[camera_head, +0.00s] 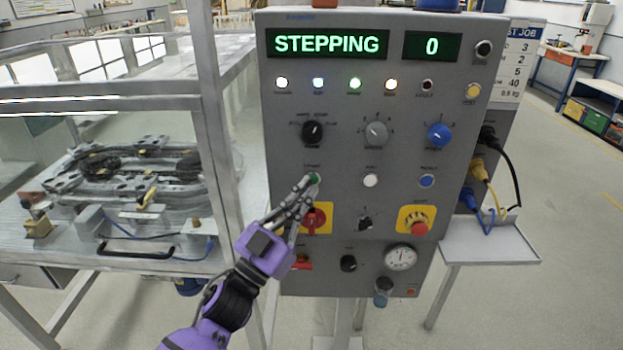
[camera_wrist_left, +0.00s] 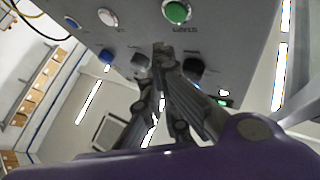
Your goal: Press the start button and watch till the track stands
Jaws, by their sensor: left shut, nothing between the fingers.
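The grey control panel (camera_head: 335,100) fills the middle of the head view. Its lit display (camera_head: 327,44) reads STEPPING, and a smaller display (camera_head: 432,46) reads 0. The green start button (camera_head: 315,178) is on the panel's left side; it also shows at the top of the left wrist view (camera_wrist_left: 177,12). My left gripper (camera_head: 311,182) is shut and empty, its fingertips close to the green button. In the left wrist view its tips (camera_wrist_left: 165,48) appear beside the button; contact cannot be told. The ring track (camera_head: 130,172) lies inside the clear-walled enclosure at left. My right gripper is out of view.
A red switch on a yellow plate (camera_head: 316,220) sits just below the left fingers. A red emergency button (camera_head: 419,228) is at lower right of the panel. A small grey shelf (camera_head: 490,242) and plugged cables (camera_head: 483,172) are on its right. Open floor lies beyond.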

